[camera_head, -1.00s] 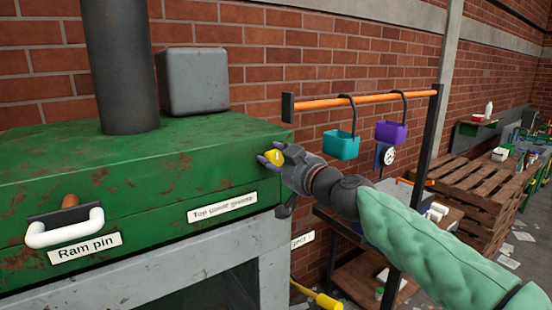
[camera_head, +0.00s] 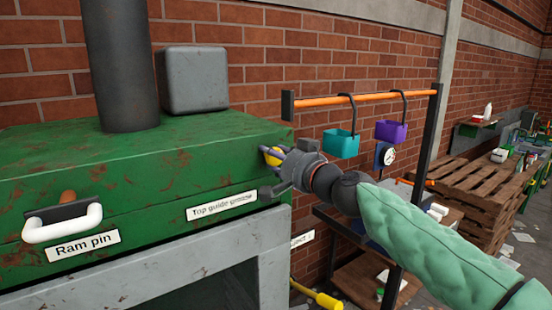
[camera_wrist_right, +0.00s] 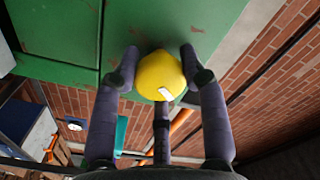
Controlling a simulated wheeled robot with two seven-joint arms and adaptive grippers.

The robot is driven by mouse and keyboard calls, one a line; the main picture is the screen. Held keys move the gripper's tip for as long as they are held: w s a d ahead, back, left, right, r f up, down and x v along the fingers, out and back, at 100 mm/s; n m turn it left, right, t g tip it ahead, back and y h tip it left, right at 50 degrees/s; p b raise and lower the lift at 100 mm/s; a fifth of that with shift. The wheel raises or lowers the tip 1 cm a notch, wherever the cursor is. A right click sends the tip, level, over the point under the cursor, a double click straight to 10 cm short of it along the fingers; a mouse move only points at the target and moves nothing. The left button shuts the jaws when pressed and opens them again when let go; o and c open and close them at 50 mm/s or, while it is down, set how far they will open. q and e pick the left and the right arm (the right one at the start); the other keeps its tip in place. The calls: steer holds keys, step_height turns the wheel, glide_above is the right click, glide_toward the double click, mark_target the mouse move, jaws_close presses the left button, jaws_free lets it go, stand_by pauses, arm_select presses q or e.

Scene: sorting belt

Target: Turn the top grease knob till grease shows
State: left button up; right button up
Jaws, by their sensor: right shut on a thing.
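The top grease knob is a round yellow knob (camera_head: 272,156) on the green machine, above the white "Top guide grease" label (camera_head: 222,205). In the right wrist view the yellow knob (camera_wrist_right: 159,75) carries a short white mark on its lower edge. My right gripper (camera_head: 277,155) is shut on the knob, its dark fingers on either side of it. In the right wrist view the right gripper (camera_wrist_right: 159,72) has a finger at the knob's left, one at its right and one below. I see no grease around the knob. My left gripper is not in view.
A white handle (camera_head: 62,226) labelled "Ram pin" sticks out at the machine's left. An orange rail (camera_head: 370,98) holds a teal bin (camera_head: 341,145) and a purple bin (camera_head: 391,132) behind my right arm. A yellow-ended lever (camera_head: 328,300) is below.

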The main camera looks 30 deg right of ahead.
steer(key=m, duration=0.2)
steer(key=r+m, duration=0.1)
steer(key=m, duration=0.1)
steer(key=shift+s+d+m, duration=0.2)
steer(key=shift+m, duration=0.2)
steer(key=m, duration=0.4)
steer(key=shift+f+m, duration=0.1)
steer(key=shift+m, duration=0.2)
steer(key=shift+c, duration=0.2)
steer(key=o, duration=1.2)
steer(key=shift+w, duration=0.15)
steer(key=shift+c, duration=0.2)
steer(key=shift+d+f, duration=0.1)
steer(key=shift+f, duration=0.1)
steer(key=shift+d, duration=0.1)
steer(key=shift+f, duration=0.1)
steer(key=shift+a, duration=0.2)
